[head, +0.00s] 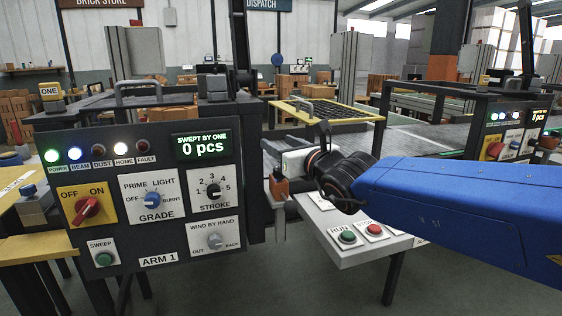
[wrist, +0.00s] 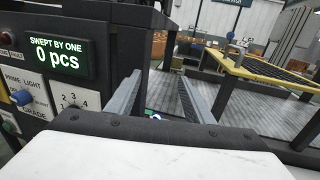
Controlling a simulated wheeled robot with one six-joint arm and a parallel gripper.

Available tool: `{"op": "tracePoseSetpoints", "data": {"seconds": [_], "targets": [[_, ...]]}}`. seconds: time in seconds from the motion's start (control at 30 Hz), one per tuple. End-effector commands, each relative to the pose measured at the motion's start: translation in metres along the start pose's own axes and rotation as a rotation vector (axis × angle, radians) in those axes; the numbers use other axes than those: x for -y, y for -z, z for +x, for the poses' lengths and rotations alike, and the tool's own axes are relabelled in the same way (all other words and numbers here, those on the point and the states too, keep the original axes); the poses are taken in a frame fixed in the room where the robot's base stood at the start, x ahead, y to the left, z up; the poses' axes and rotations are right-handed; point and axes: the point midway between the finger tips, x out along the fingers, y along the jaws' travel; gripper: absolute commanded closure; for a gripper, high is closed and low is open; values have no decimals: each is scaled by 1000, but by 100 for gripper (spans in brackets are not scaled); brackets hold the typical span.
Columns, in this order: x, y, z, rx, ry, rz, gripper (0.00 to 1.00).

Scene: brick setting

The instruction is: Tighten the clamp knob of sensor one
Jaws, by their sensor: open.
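My gripper (head: 278,228) is beside the right edge of the ARM 1 control panel (head: 150,197), seen partly side-on in the head view. In the wrist view my gripper (wrist: 160,80) shows two grey fingers apart with nothing held between them. A small bluish-white item with a green glow (wrist: 157,116) shows low between the fingers; it is mostly hidden and I cannot tell whether it belongs to sensor one. I cannot make out the clamp knob for certain.
The panel carries a red switch (head: 87,208), a STROKE dial (head: 213,191) and a display reading 0 pcs (head: 202,146). A white button box (head: 349,257) with green and red buttons stands at the lower middle. A yellow-framed grate (head: 322,112) lies behind.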

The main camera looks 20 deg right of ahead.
Motion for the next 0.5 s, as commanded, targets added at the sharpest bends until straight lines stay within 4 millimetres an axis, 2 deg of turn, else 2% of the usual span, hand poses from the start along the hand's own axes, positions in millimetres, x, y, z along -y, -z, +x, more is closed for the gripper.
{"op": "tracePoseSetpoints", "data": {"seconds": [0.03, 0.2, 0.5], "targets": [[0, -8, 0, 2, 1, -2, 52], [0, -25, 0, 1, 0, -1, 52], [1, -30, 0, -1, 1, 0, 52]]}}
